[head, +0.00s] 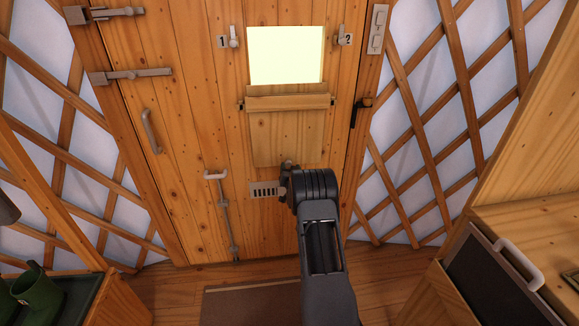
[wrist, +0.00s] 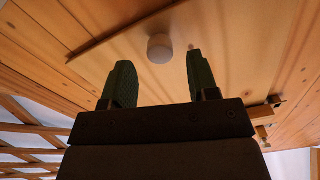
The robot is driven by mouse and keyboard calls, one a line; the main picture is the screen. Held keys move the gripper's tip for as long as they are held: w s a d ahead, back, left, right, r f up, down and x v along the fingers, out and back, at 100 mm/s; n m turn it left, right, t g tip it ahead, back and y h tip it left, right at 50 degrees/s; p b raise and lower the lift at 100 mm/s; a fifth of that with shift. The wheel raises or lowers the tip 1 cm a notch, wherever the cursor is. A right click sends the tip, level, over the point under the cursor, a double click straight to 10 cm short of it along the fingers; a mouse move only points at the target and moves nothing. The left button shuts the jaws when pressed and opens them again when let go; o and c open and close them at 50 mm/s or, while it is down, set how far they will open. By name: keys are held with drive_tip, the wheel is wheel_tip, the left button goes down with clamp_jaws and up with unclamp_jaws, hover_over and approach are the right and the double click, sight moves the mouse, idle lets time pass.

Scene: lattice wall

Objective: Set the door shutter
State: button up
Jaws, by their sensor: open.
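The wooden door (head: 190,100) has a bright window (head: 285,55) near its top. A wooden shutter panel (head: 285,140) hangs below the window, with a rail or ledge (head: 285,102) across its upper part. Small turn catches labelled 1 (head: 233,38) and 2 (head: 344,38) sit left and right of the window. My gripper (head: 287,172) is at the panel's lower edge, partly hidden by my arm. In the wrist view my gripper (wrist: 158,68) is open, its fingers on either side of a pale round knob (wrist: 160,48) on a wooden surface. Contact cannot be told.
Slide bolts (head: 132,75), a handle (head: 151,131) and a vertical bolt (head: 225,210) are on the door. A slotted plate (head: 264,190) is beside my gripper. Lattice walls flank the door. A cabinet (head: 500,270) stands right; green boots (head: 38,295) are left.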

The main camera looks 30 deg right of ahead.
drive_tip(key=shift+x, duration=1.5)
clamp_jaws()
